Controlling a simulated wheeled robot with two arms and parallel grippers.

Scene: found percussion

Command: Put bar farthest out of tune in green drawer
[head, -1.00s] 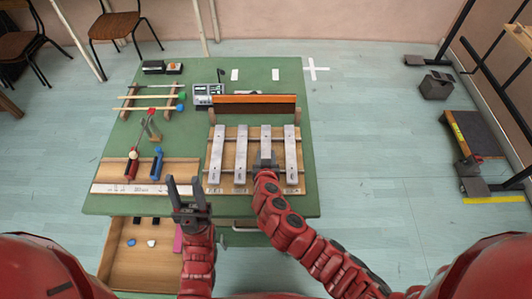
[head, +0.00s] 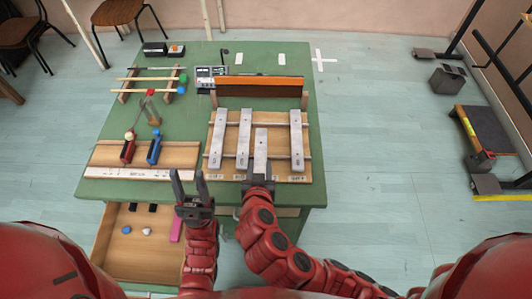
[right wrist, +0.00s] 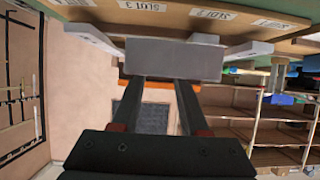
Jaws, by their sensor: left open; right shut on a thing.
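Several grey metal bars lie on a wooden frame (head: 228,172) on the green table. Two bars, the first (head: 217,140) and second (head: 244,140), are on the left, and one bar (head: 296,140) is on the right. My right gripper (head: 259,180) is shut on the near end of the third bar (head: 261,148), which sits nearer to me than the others. The held bar's end (right wrist: 172,58) fills the jaws in the right wrist view. The drawer's front colour is hidden.
The drawer has wooden insides and holds small items, including a pink block (head: 176,229). A grey meter box (head: 211,77), mallets on a rack (head: 150,85) and a wooden board with red and blue handled tools (head: 140,160) are on the table. An orange-topped board (head: 258,84) stands behind the bars.

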